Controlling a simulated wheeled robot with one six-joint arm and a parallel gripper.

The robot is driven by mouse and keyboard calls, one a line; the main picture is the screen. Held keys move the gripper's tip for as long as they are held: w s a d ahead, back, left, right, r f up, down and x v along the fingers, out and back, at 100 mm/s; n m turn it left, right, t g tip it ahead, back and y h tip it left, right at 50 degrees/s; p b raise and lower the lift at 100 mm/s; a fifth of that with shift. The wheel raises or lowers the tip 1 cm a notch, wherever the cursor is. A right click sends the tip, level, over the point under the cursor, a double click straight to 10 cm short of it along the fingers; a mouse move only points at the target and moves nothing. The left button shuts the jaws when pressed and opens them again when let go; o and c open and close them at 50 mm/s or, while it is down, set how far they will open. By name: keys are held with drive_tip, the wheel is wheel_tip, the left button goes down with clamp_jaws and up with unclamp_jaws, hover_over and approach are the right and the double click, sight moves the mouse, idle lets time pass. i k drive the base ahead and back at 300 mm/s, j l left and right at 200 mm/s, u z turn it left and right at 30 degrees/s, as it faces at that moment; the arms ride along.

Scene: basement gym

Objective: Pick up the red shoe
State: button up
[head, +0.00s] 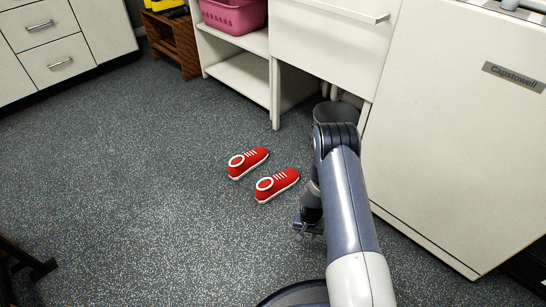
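Two red shoes with white laces and white soles lie side by side on the grey speckled floor in the head view. The farther red shoe (248,162) is up and to the left of the nearer red shoe (277,185). Both point to the upper right, and a small gap separates them. My gripper (305,232) hangs below and to the right of the nearer shoe, apart from it. Its fingers are small and dark, partly behind my arm, and I cannot tell whether they are open or shut. No shoe is seen in it.
A white appliance (455,120) stands close on the right. White shelving (243,80) with a pink basket (235,15) is behind the shoes, and a dark bin (338,111) stands behind my arm. White drawers (45,45) are at upper left. The floor left of the shoes is clear.

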sight(240, 167)
drive_tip(key=i+j+z, duration=0.45)
drive_tip(key=j, duration=0.25)
drive_tip(key=i+j+z, duration=0.1)
drive_tip(key=j+z, duration=0.15)
drive_tip(key=i+j+z, duration=0.2)
drive_tip(key=j, duration=0.35)
drive_tip(key=i+j, duration=0.1)
drive_tip(key=j, duration=0.45)
drive_tip(key=i+j, duration=0.15)
drive_tip(key=j, duration=0.4)
drive_tip(key=i+j, duration=0.1)
drive_tip(key=j, duration=0.45)
drive_tip(key=z, duration=0.05)
